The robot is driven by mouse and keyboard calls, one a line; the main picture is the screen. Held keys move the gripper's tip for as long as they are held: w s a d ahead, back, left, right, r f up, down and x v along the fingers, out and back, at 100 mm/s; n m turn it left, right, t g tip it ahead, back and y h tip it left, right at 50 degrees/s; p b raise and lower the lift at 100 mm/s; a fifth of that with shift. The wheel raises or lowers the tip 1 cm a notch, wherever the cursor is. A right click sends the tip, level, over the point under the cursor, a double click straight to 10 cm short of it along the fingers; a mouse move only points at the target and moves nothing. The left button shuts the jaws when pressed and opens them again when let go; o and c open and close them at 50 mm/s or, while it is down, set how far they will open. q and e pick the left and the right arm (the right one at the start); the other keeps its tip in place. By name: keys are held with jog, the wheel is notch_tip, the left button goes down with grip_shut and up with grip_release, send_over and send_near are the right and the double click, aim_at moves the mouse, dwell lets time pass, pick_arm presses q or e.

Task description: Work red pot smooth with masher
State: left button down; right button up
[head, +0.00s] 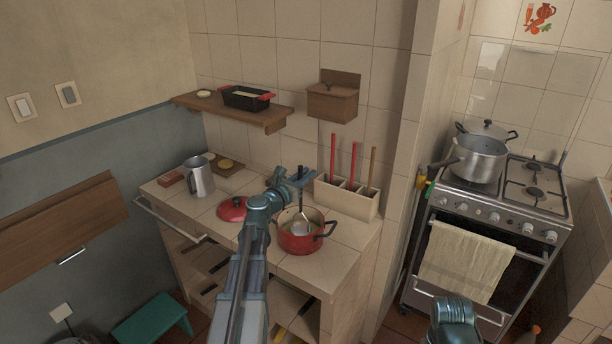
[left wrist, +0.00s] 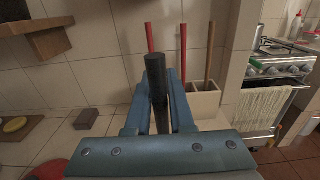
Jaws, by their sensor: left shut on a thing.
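The red pot (head: 299,240) stands on the tiled counter near its front edge, with its mouth open and something pale inside. The masher (head: 301,224) stands roughly upright with its metal lower end in the pot. My left gripper (head: 299,178) is above the pot, shut on the masher's upper handle. The left wrist view shows the dark handle (left wrist: 159,88) between the fingers. How deep the masher's head sits in the contents is hard to tell.
A red lid (head: 232,209) lies left of the pot. A metal jug (head: 199,177) stands at the back left. A utensil holder (head: 347,197) with several long handles stands close behind the pot. A shelf (head: 236,110) hangs above. The stove (head: 500,205) is right, beyond a wall.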

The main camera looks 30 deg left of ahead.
jog(key=shift+r+p, duration=2.7)
jog(key=shift+r, duration=0.4)
notch_tip(320, 180, up, 4)
jog(key=p, duration=0.4)
